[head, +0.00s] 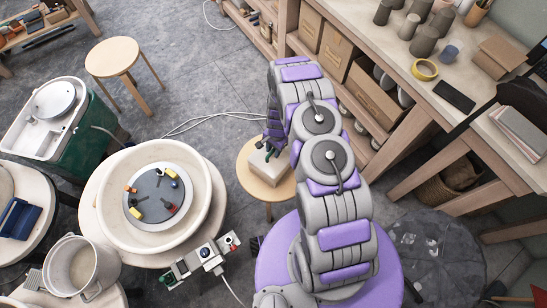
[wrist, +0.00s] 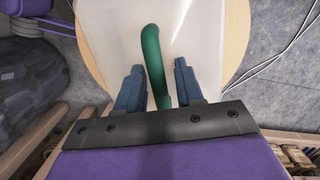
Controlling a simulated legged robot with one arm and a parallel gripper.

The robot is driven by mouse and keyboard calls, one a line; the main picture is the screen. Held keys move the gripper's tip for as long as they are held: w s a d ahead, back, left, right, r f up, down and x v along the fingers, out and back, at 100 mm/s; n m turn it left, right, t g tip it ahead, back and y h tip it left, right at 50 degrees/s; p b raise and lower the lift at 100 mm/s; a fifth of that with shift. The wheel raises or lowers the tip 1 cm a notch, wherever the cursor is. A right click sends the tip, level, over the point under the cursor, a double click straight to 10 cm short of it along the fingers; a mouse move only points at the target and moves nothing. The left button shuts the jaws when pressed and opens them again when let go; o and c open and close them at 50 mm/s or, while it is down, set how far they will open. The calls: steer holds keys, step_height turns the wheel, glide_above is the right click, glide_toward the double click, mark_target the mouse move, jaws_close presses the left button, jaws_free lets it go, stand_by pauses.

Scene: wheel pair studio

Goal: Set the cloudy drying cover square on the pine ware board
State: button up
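The cloudy drying cover (head: 264,170) sits on a small round wooden stool (head: 246,186) below my arm. In the wrist view it is a pale, hazy sheet (wrist: 205,35) with a curved green handle (wrist: 152,45). My gripper (wrist: 157,70) is open, with its two blue-grey fingers on either side of the handle and a gap visible on the right. In the head view my gripper (head: 270,145) is over the cover, partly hidden by my arm. I cannot pick out a separate pine ware board.
A potter's wheel (head: 155,195) with a white basin stands left of the stool. A bare wooden stool (head: 115,55) stands farther back. A workbench (head: 395,60) with grey pots and tape runs along the right. A white cable (head: 205,118) lies on the floor.

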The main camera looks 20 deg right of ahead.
jaws_close()
stand_by(0.6)
